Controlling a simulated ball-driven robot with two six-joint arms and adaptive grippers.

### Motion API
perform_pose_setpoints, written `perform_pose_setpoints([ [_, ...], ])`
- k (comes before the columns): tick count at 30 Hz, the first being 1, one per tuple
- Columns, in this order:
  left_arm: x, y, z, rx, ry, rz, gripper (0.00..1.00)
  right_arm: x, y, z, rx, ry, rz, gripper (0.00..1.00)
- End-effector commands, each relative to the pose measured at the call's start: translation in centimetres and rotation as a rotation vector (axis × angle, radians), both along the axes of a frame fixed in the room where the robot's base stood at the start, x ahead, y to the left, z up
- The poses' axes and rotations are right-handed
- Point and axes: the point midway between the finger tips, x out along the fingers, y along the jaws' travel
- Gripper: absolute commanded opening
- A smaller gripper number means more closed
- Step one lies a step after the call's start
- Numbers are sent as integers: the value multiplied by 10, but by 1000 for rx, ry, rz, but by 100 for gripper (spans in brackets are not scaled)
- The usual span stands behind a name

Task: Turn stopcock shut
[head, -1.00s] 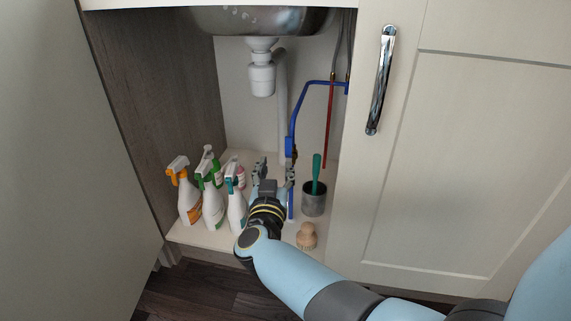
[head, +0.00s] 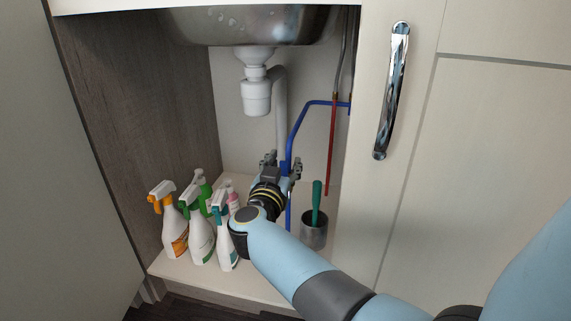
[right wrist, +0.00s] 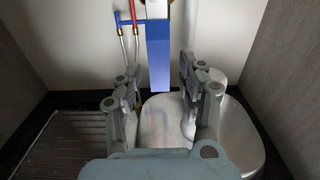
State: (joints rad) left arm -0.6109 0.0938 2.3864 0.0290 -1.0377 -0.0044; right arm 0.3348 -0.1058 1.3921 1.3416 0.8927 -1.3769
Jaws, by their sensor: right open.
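The stopcock's blue lever (right wrist: 159,58) stands between the two fingers of my right gripper (right wrist: 160,78) in the right wrist view. Gaps show on both sides, so the open fingers do not appear to touch it. A brass part shows at its end. In the head view my right gripper (head: 282,163) is raised inside the cupboard, at the lower part of the blue pipe (head: 294,134). The stopcock is a small blue patch (head: 285,167) there, mostly hidden by the gripper. My left gripper is not in view.
Several spray bottles (head: 202,236) stand left of my arm. A grey pot (head: 314,231) with a green-handled brush stands to the right. The white drain trap (head: 256,96) and the sink (head: 245,25) are above. A red pipe (head: 331,150) runs behind. The cupboard door (head: 80,200) is open at left.

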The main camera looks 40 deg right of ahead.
Motion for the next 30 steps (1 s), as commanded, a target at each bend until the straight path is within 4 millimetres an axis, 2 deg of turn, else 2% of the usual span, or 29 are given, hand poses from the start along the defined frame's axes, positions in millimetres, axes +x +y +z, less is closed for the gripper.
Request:
perform_pose_setpoints([
  [7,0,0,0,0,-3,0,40,0,0,1,-1,-1,0,39],
  [16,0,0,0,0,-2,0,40,0,0,0,0,0,1,0],
  [30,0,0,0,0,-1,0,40,0,0,0,1,-1,0,0],
])
